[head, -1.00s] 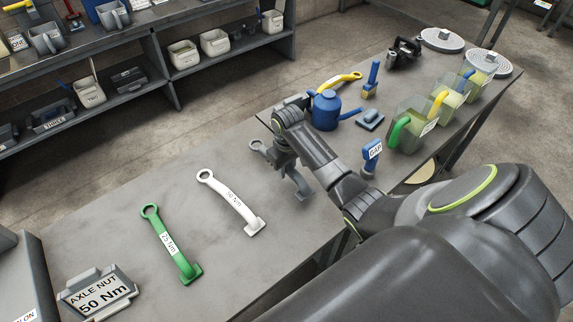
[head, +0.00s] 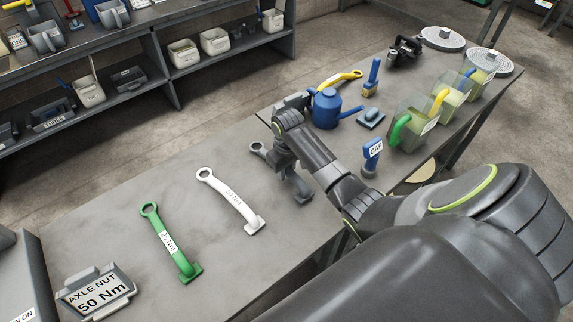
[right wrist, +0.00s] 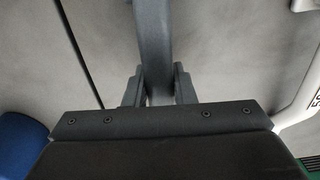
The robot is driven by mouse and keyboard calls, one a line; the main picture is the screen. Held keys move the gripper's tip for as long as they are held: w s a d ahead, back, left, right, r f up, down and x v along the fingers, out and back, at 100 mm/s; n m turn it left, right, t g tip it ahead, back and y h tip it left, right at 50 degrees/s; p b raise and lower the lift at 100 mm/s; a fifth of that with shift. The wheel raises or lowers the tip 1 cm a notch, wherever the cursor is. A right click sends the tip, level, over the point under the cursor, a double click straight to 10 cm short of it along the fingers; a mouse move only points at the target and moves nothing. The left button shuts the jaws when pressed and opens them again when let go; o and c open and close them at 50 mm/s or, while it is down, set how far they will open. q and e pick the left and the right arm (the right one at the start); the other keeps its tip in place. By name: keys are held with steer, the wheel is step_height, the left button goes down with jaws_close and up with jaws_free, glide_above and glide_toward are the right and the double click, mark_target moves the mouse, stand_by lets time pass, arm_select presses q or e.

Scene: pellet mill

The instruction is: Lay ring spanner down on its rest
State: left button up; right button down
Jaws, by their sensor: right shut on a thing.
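My right gripper (head: 283,158) is shut on a grey ring spanner (head: 257,149) over the bench, right of the white spanner. Its ring end shows left of the gripper and its far end shows below right. My wrist and fingers hide its middle. In the right wrist view, the grey handle (right wrist: 152,38) runs from the top edge down between the two fingers (right wrist: 158,88). I cannot tell whether the spanner touches the bench or a rest; no rest for it shows clearly. My left gripper is not in view.
A white spanner (head: 232,198) and a green spanner (head: 168,245) lie left on the bench (head: 110,210). An "AXLE NUT 50 Nm" sign (head: 97,298) stands at lower left.

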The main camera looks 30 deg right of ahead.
steer(key=shift+f, duration=0.25)
stand_by(0.4)
steer(key=c, duration=0.6)
jaws_free()
steer(key=shift+s+r+p, duration=0.1)
steer(key=shift+r+p, duration=3.1)
steer(key=shift+p, duration=0.65)
steer(key=shift+r, duration=1.3)
